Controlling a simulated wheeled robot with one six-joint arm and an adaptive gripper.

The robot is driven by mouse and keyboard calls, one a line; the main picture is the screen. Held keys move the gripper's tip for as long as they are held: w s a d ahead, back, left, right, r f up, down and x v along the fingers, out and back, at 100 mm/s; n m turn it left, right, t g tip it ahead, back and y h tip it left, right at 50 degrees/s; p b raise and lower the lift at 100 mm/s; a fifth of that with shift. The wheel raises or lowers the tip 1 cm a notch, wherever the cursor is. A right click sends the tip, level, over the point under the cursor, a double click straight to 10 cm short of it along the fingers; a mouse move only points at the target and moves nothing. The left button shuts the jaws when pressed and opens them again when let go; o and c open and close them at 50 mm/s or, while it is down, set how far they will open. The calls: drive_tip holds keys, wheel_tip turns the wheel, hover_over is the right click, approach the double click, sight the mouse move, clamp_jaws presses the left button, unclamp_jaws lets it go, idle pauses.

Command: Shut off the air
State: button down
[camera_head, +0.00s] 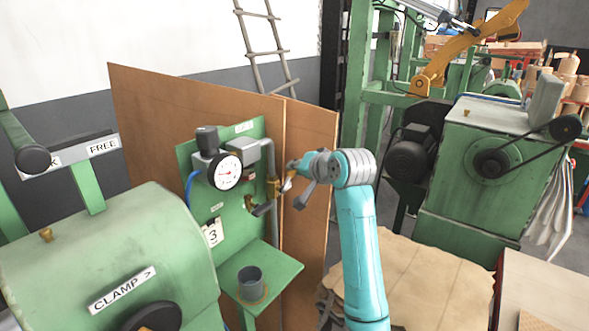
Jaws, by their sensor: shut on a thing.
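A green panel (232,135) carries the air fittings: a round white gauge (227,173), a grey pipe (270,158) and brass valve fittings (273,188). A dark lever (262,209) sticks out from the lower brass fitting (250,203). My gripper (288,184) is at the right edge of the panel, beside the brass valve by the pipe. It is shut on a small part there, seemingly the valve's handle; the fingers and wrist hide most of it. I cannot tell which way the handle is turned.
A green shelf (285,272) with a grey cup (250,284) juts out below the panel. A green machine marked CLAMP (150,230) fills the left front. Brown boards (150,110) stand behind. A green motor unit (470,170) is at right, with beige sheeting (430,285) in front.

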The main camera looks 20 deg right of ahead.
drive_tip(key=shift+w+d+f+m+g+y, duration=0.3)
drive_tip(key=shift+d+f+m+g+y, duration=0.15)
drive_tip(key=shift+f+m+g, duration=0.2)
drive_tip(key=shift+w+d+f+m+g+y, duration=0.3)
drive_tip(key=shift+f+m+g+y, duration=0.3)
drive_tip(key=shift+m, duration=0.15)
drive_tip(key=c, duration=1.1)
unclamp_jaws()
drive_tip(key=shift+o, duration=0.2)
drive_tip(key=v, duration=1.2)
drive_tip(key=shift+s+f, duration=0.1)
